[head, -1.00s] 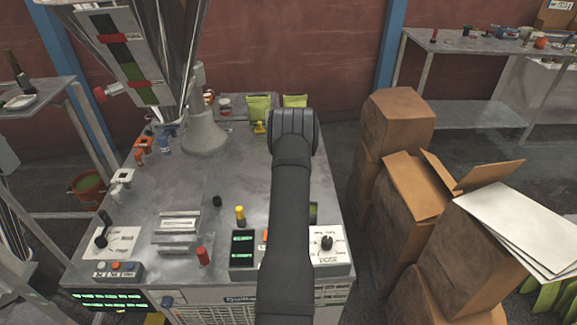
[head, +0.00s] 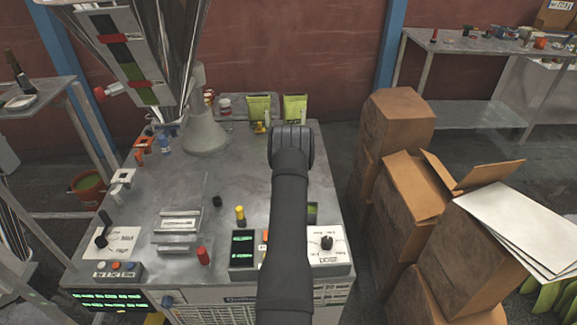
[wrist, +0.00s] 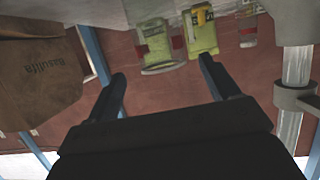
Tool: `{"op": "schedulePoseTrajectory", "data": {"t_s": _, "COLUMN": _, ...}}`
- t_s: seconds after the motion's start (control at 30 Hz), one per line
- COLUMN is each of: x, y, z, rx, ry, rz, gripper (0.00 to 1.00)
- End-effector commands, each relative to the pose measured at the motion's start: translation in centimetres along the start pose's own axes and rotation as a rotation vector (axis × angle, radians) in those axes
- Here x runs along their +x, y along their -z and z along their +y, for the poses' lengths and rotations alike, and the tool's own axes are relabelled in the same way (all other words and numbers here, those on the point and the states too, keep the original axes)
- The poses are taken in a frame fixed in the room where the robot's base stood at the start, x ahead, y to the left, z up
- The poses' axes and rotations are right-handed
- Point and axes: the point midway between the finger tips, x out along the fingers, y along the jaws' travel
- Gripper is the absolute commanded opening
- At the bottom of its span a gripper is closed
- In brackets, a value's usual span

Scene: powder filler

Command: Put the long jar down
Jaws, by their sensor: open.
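In the wrist view, which is upside down, a clear jar with red marks (wrist: 160,68), seemingly the long jar, stands upright on the machine top in front of a green pouch (wrist: 154,38). My gripper (wrist: 164,70) is open, its two fingers spread to either side of the jar in the picture. Nothing is held, and the jar looks apart from the fingers, beyond their tips. In the head view my dark wrist (head: 291,147) hides the fingers and the jar.
Two green pouches (head: 295,107) stand at the machine's back edge, with a small yellow item (head: 260,128) in front. A grey cone (head: 205,135) stands left, and another small jar (head: 224,105) is behind it. Brown boxes (head: 402,125) crowd the right. The machine top (head: 185,190) has bare room.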

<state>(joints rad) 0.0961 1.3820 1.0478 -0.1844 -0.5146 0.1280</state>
Motion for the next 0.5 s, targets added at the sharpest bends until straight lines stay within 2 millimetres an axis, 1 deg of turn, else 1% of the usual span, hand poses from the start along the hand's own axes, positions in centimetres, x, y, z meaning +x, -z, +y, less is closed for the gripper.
{"op": "schedulePoseTrajectory", "data": {"t_s": 0.27, "x": 1.4, "y": -0.1, "z": -0.1, "rx": 0.000, "ry": 0.000, "rz": 0.000, "gripper": 0.80}}
{"op": "schedulePoseTrajectory", "data": {"t_s": 0.5, "x": 4.1, "y": -0.2, "z": -0.2, "rx": 0.000, "ry": 0.000, "rz": 0.000, "gripper": 0.80}}
